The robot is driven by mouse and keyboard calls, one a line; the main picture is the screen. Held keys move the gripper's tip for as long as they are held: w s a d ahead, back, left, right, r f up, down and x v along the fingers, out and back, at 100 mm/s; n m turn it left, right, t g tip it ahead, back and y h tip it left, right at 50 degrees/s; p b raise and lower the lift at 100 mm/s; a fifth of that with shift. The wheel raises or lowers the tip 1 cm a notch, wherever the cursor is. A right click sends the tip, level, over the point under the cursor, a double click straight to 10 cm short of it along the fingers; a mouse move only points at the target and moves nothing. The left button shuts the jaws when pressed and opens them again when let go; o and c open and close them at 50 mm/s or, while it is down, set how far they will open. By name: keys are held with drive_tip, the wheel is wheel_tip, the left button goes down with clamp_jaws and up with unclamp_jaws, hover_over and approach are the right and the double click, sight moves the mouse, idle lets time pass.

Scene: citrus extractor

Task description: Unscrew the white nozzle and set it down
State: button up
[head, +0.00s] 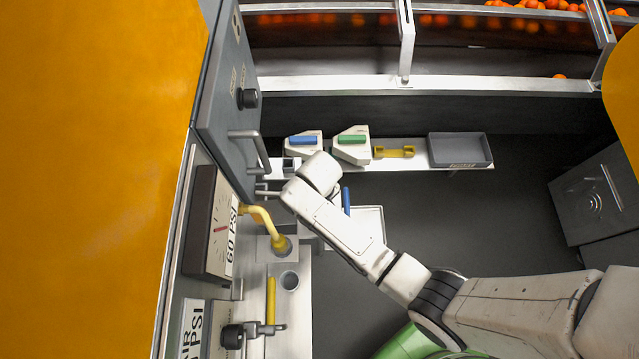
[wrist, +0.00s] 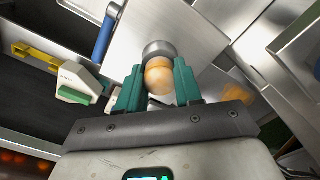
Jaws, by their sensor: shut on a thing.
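In the wrist view, the green fingers of my gripper (wrist: 159,88) are closed on both sides of a rounded, cream-tan piece (wrist: 159,77). It looks like the nozzle, though its colour is tan rather than plain white. A round grey metal part (wrist: 159,48) sits directly beyond it, against or just in front of a pale metal surface. I cannot tell whether the two are still joined. In the head view, my arm reaches toward the cabinet side at the left, and its own links hide the fingers and the nozzle.
A shelf behind the arm holds blue-handled (head: 303,140) and green-handled (head: 352,139) blocks, a yellow holder (head: 393,152) and an empty grey tray (head: 460,149). A blue rod (head: 346,200) stands close beside my arm. A door handle (head: 254,149), yellow pipe (head: 262,214) and gauge (head: 212,227) crowd the left.

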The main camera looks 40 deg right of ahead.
drive_tip(key=shift+r, duration=0.1)
drive_tip(key=shift+n+p, duration=0.35)
drive_tip(key=shift+n, duration=0.45)
drive_tip(key=shift+n+p, duration=0.4)
drive_tip(key=shift+n, duration=0.5)
drive_tip(key=o, duration=0.8)
drive_tip(key=shift+o, duration=0.2)
